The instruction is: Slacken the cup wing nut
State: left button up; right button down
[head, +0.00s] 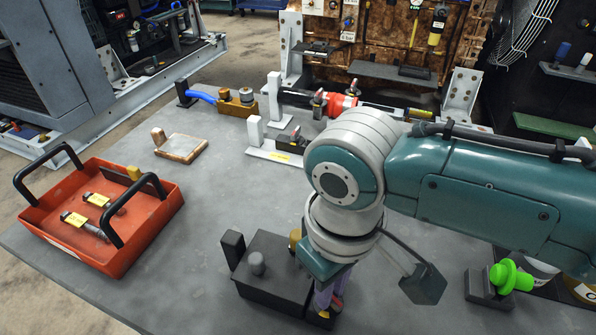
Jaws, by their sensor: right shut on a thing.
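My right gripper (325,292) comes down at the front middle of the table, its purple fingers partly hidden under my wrist. It is shut on a small part with a red end (337,304), which looks like the cup wing nut; the fingers hide most of it. This part sits above a small black block with a yellow label (320,318), just right of a dark box (268,280) with a grey knob (256,263). I cannot make out the cup itself. My left gripper is not in view.
A red tray (150,235) with black handles and labelled parts stands at the left. A fixture with a red cylinder (340,104) and several clamps stands at the back. A green knobbed part (510,277) is at the right. The middle-left tabletop is clear.

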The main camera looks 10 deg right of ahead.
jog(key=n+p, duration=0.1)
jog(key=n, duration=0.3)
jog(key=shift+n, duration=0.3)
jog(key=shift+n+p, duration=0.45)
jog(key=shift+n, duration=1.25)
jog(key=c, duration=0.9)
grip_release()
jog(key=shift+r, duration=0.1)
